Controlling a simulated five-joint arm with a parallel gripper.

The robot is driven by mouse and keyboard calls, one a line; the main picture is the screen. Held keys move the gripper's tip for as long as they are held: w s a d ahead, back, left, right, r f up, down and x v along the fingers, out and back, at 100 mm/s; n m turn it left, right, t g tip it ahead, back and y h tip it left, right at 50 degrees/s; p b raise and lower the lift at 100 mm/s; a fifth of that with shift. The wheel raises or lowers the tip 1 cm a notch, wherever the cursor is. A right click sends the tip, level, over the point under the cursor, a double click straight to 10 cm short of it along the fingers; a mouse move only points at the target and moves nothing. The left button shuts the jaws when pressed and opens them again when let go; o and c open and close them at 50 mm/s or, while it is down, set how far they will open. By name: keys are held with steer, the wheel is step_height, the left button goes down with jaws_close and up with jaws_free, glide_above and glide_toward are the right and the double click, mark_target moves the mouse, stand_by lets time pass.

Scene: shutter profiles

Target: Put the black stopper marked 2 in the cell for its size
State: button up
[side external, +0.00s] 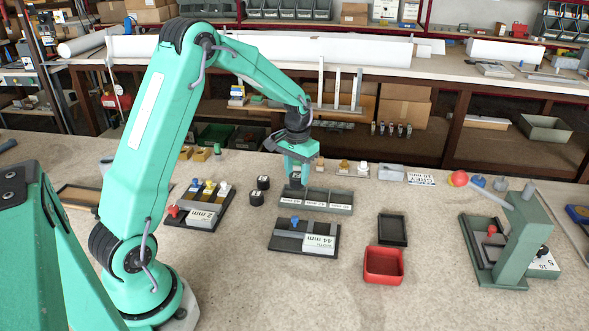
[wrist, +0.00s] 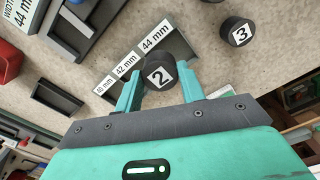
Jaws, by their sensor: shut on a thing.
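The black stopper marked 2 (wrist: 160,70) is between the fingers of my gripper (wrist: 161,78) in the wrist view, its white number label facing the camera. In the side view my gripper (side external: 299,172) is low over the back left part of the grey-green cell tray (side external: 328,210); the stopper is hard to make out there. In the wrist view the tray shows white labels 40 mm, 42 mm and 44 mm (wrist: 157,37). The stopper appears in front of the tray near the 42 and 44 mm labels; its height above the cells is unclear. Fingers and stopper hide part of the tray.
A black stopper marked 3 (wrist: 237,32) stands apart on the bench. The side view shows two black stoppers (side external: 257,198) left of the tray. A dark tray with a 44 mm width card (side external: 319,244), a red bin (side external: 384,266) and a black tray (side external: 393,230) are nearby.

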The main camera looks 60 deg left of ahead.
mark_target(294, 183)
steer(key=shift+w+a+f, duration=0.1)
steer(key=shift+a+f, duration=0.25)
steer(key=shift+a, duration=0.2)
steer(key=shift+w+a+f, duration=0.1)
steer(key=shift+a+f, duration=0.2)
steer(key=shift+a, duration=0.2)
steer(key=shift+f, duration=2)
steer(key=shift+f, duration=0.15)
steer(key=o, duration=1)
steer(key=shift+o, duration=0.3)
step_height(294, 183, up, 12)
steer(key=shift+r, duration=0.15)
steer(key=shift+d+r, duration=0.1)
